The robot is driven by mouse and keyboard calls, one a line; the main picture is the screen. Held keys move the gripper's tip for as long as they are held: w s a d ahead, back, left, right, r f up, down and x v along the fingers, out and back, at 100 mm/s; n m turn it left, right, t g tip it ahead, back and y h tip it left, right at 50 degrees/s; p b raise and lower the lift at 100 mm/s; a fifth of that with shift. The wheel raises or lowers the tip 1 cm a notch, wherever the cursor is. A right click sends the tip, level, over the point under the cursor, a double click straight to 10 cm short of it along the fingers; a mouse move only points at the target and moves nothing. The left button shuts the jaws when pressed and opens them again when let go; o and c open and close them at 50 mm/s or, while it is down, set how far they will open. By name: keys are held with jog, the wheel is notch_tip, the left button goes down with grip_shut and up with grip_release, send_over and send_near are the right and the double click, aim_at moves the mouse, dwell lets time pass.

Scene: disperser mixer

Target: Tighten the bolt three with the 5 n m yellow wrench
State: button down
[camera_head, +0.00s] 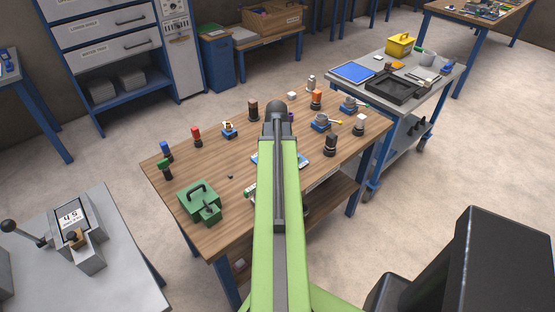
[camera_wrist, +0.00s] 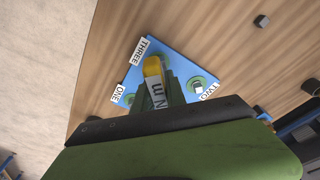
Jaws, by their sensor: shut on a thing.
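The yellow wrench (camera_wrist: 153,66) carries a white label ending in "N m"; its number is hidden. My gripper (camera_wrist: 160,88) is shut on it, over the blue triangular plate (camera_wrist: 178,62). The plate has corner labels ONE, THREE and TWO. Bolt three, by the THREE label (camera_wrist: 141,51), is hidden, and I cannot tell whether the wrench touches it. A round green seat with a pale bolt head (camera_wrist: 198,88) shows by TWO, and a green seat (camera_wrist: 127,98) by ONE. In the head view my arm covers the gripper and most of the plate (camera_head: 262,160).
The wooden table (camera_head: 228,178) holds a green box (camera_head: 198,196) at the front left and several coloured-topped tools on stands along the back and right. A dark small block (camera_wrist: 262,21) lies beyond the plate. A grey cart (camera_head: 425,80) stands behind right.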

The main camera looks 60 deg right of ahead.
jog(key=shift+r+p, duration=2.95)
jog(key=shift+r, duration=0.1)
jog(key=shift+f, duration=0.1)
